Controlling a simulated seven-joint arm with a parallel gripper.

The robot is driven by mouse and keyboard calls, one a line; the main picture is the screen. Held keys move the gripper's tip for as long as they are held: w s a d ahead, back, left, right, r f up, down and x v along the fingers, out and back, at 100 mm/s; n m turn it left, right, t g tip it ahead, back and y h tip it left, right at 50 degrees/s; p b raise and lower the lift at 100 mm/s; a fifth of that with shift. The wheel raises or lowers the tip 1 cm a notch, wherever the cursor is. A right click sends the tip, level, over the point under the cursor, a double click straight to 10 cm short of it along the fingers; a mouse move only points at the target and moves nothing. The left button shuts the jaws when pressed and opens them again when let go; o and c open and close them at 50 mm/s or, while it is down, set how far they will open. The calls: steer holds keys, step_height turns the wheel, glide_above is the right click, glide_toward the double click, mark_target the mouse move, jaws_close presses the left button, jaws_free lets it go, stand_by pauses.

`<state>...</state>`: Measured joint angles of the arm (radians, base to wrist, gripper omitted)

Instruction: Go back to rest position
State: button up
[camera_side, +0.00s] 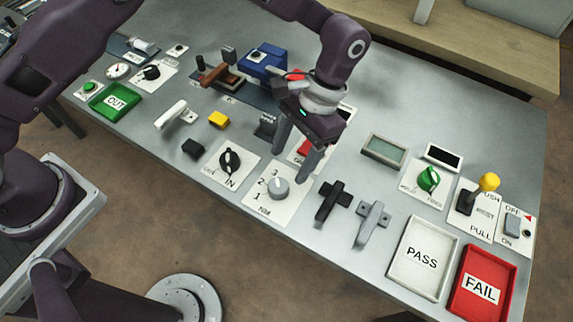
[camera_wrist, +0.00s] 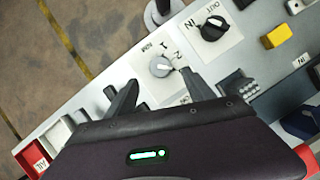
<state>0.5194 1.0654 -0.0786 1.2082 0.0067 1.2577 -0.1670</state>
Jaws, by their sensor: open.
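My gripper (camera_side: 296,158) hangs from my dark purple arm above the middle of the table, just behind the grey rotary knob (camera_side: 278,187) on its white plate marked 1, 2, 3. Its two fingers are apart with nothing between them. In the wrist view my gripper (camera_wrist: 165,95) shows its fingers spread, with the grey knob (camera_wrist: 160,67) beyond them. The knob looks apart from the fingers.
The grey table (camera_side: 370,205) bears many controls. A black IN knob (camera_side: 229,161), a black handle (camera_side: 331,203) and a grey handle (camera_side: 372,221) stand nearby. PASS tray (camera_side: 422,280), red FAIL tray (camera_side: 500,280) and yellow-topped lever (camera_side: 489,183) are at right; green OUT tray (camera_side: 105,107) at left.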

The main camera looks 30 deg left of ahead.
stand_by(0.3)
steer(key=s+a+r+n+t+h, duration=0.1)
steer(key=a+r, duration=0.3)
steer(key=r, duration=0.3)
steer(key=a+r+t, duration=0.2)
steer(key=a+r, duration=0.2)
steer(key=r, duration=0.3)
steer(key=s+a+r+n+t+h, duration=0.1)
steer(key=a+r, duration=0.4)
steer(key=r, duration=0.3)
steer(key=s+a+r+n+t, duration=0.1)
steer(key=s+a+t, duration=0.1)
steer(key=s+a, duration=0.3)
steer(key=s+a+r+n+t, duration=0.1)
steer(key=s+a+r+t, duration=0.1)
steer(key=s, duration=0.9)
steer(key=a+t, duration=0.1)
steer(key=a, duration=0.1)
steer(key=shift+a+n+t, duration=0.3)
steer(key=shift+a, duration=0.05)
steer(key=shift+w+r, duration=0.1)
